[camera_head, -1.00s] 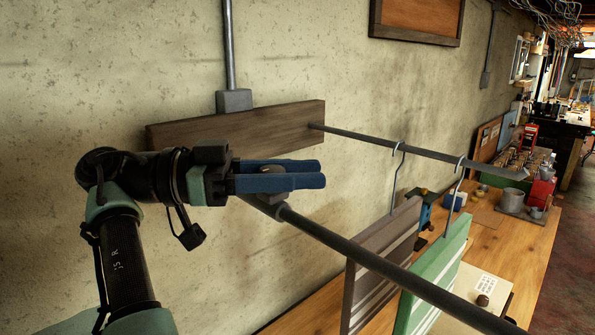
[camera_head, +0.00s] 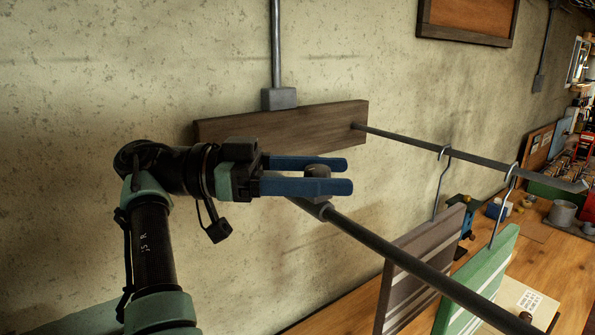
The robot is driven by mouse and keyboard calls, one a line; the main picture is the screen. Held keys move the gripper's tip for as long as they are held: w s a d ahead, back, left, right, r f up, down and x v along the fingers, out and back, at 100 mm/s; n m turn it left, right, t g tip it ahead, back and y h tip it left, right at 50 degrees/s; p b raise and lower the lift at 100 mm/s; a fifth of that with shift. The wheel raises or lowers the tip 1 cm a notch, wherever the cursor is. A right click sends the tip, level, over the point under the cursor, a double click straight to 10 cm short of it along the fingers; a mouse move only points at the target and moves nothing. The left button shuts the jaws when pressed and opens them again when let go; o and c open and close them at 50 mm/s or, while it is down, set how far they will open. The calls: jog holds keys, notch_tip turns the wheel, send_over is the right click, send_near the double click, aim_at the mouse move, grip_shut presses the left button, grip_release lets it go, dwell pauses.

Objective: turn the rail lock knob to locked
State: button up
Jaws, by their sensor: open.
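A grey round knob (camera_head: 317,170), which looks like the rail lock knob, sits at the wall-side end of the near dark rail (camera_head: 400,258). My gripper (camera_head: 351,177) is level, with its two blue fingers open and pointing right. The knob shows in the gap between the fingers. The near finger hides its middle, so I cannot tell whether either finger touches it. No locked mark or pointer can be made out on the knob.
A dark wooden board (camera_head: 230,130) is fixed to the wall behind my gripper. A second rail (camera_head: 470,160) runs out from it. A brown panel (camera_head: 420,265) and a green panel (camera_head: 480,275) hang on hooks at the right. A wooden bench (camera_head: 560,265) lies below.

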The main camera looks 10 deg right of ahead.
jog(key=v, duration=0.2)
jog(key=shift+w+a, duration=0.1)
jog(key=shift+a, duration=0.25)
jog(key=shift+p+v, duration=1.25)
jog(key=shift+p, duration=0.55)
